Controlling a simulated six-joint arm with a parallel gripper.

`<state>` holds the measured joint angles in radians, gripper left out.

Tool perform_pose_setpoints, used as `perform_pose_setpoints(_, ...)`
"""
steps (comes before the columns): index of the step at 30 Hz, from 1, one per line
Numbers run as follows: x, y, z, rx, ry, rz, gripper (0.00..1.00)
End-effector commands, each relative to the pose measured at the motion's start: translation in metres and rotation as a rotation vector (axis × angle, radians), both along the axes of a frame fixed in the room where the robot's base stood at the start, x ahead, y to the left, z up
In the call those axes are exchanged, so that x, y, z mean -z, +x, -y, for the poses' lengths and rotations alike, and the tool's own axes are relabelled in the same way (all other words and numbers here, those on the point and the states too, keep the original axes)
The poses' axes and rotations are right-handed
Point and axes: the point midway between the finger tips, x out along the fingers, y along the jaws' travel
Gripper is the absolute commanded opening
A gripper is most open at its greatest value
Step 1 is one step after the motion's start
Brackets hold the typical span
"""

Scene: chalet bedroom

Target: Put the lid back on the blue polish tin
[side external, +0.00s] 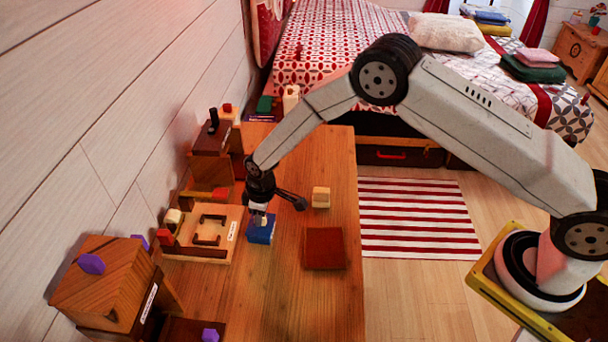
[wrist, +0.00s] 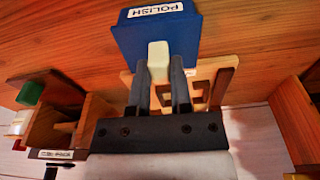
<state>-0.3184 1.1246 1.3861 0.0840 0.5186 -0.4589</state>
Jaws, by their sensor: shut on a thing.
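The blue polish tin (side external: 262,231) is on the wooden table, right of a pale wooden board. In the wrist view, a blue face with a white POLISH label (wrist: 157,10) fills the top middle. My gripper (side external: 263,207) is directly above the blue shape, pointing down. In the wrist view, my gripper (wrist: 160,75) has its two dark fingers closed on a cream knob (wrist: 158,55), apparently the lid's handle, against the blue. Lid and tin look like one blue shape; I cannot tell where one ends or whether the lid is seated.
A reddish-brown square block (side external: 324,248) and a small yellowish block (side external: 321,197) are on the table to the right. The pale wooden board (side external: 205,233) is close on the left. Wooden boxes (side external: 105,283) line the wall side. The table's front middle is clear.

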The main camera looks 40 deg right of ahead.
Motion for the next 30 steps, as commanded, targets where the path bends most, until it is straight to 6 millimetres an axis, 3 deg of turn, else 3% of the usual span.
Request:
perform_pose_setpoints(26,0.0007,0.0003,-0.0001,0.0,0.001,0.001,0.0)
perform_pose_setpoints(27,0.0007,0.0003,-0.0001,0.0,0.001,0.001,0.38)
perform_pose_setpoints(30,0.0007,0.0003,-0.0001,0.0,0.001,0.001,0.66)
